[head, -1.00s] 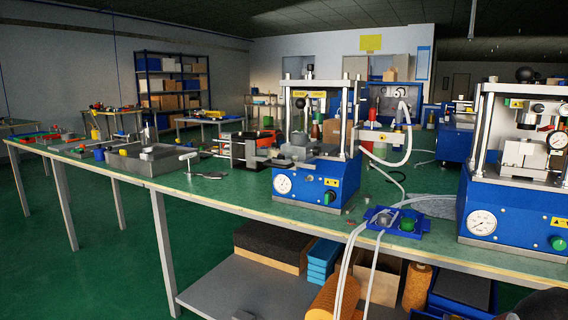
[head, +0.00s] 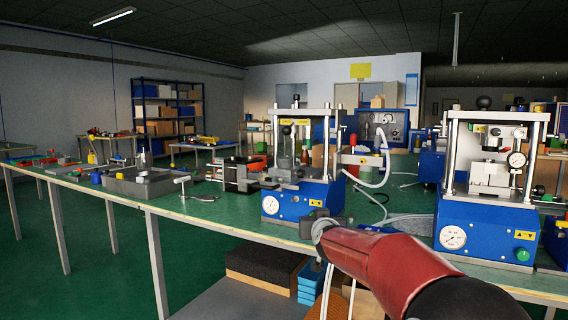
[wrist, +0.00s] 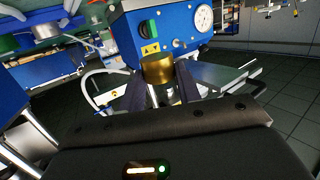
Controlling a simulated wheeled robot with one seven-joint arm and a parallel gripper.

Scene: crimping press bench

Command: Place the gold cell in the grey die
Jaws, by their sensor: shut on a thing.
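The gold cell (wrist: 157,68) is a short gold cylinder between the two dark fingers of my gripper (wrist: 158,82) in the wrist view. My gripper is shut on it. In the head view, my gripper (head: 316,226) is a dark shape in front of the left blue press (head: 295,200), at the table's front edge; I cannot make out the cell there. A grey part (head: 287,172) sits on the left press, between its posts. I cannot tell for sure that it is the grey die.
A second blue press (head: 485,228) stands to the right. A grey tray (head: 150,185) with parts is on the left of the green bench (head: 215,212). A white hose (head: 380,180) curves beside the left press. Storage boxes lie on the shelf below.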

